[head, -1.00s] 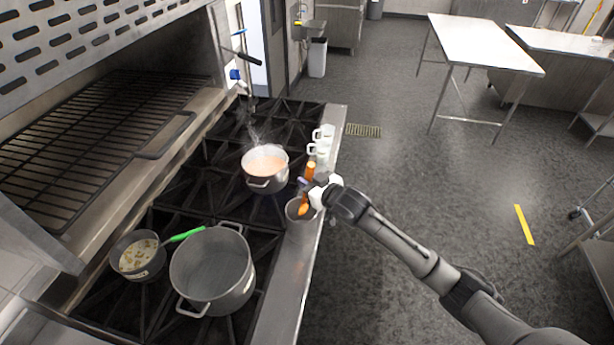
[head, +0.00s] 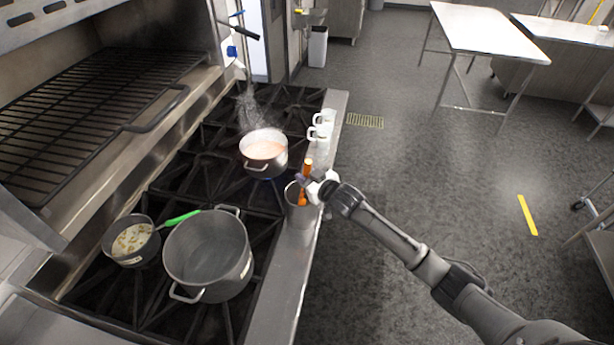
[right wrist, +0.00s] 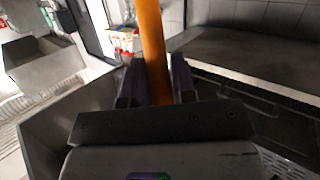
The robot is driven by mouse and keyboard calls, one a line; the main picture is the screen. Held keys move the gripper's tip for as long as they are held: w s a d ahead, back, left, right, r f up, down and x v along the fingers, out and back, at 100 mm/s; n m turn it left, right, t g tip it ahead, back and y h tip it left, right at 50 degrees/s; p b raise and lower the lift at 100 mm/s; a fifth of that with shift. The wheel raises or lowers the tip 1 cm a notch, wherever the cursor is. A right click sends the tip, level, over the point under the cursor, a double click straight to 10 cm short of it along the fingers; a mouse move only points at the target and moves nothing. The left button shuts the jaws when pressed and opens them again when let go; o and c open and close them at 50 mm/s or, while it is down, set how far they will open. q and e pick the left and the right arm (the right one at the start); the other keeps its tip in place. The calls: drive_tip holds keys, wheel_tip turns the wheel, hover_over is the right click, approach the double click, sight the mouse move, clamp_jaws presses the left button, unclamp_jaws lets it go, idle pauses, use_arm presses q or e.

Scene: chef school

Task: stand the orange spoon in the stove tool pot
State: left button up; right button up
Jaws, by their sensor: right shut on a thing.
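The orange spoon (head: 308,165) is held nearly upright in my right gripper (head: 308,184), which is shut on it. Its shaft also runs up between the fingers in the right wrist view (right wrist: 152,45), where the right gripper (right wrist: 156,85) shows close up. The stove tool pot (head: 297,215) is a grey metal cylinder on the steel ledge at the stove's right side. The spoon's lower end overlaps the pot's mouth in the head view; I cannot tell how deep it is inside. My left gripper is not in view.
A steaming pot of orange soup (head: 264,154) stands just left of the tool pot. White mugs (head: 323,124) stand behind it on the ledge. A large empty pot (head: 208,255) and a small pan with a green-handled utensil (head: 133,241) are at the front left.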

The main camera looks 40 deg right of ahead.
drive_tip(key=shift+w+d+f+b, duration=0.15)
drive_tip(key=shift+f+b, duration=0.25)
drive_tip(key=shift+f, duration=0.3)
drive_tip(key=shift+w+f+b, duration=0.2)
drive_tip(key=shift+f+b, duration=0.25)
drive_tip(key=shift+f, duration=0.3)
drive_tip(key=shift+w+d+f+b, duration=0.15)
drive_tip(key=shift+f+b, duration=0.25)
drive_tip(key=shift+f, duration=0.3)
drive_tip(key=shift+w+a+f, duration=0.1)
drive_tip(key=shift+f, duration=0.25)
drive_tip(key=o, duration=0.9)
drive_tip(key=shift+o, duration=0.5)
drive_tip(key=b+v, duration=0.1)
drive_tip(key=v, duration=1.2)
drive_tip(key=shift+s, duration=0.45)
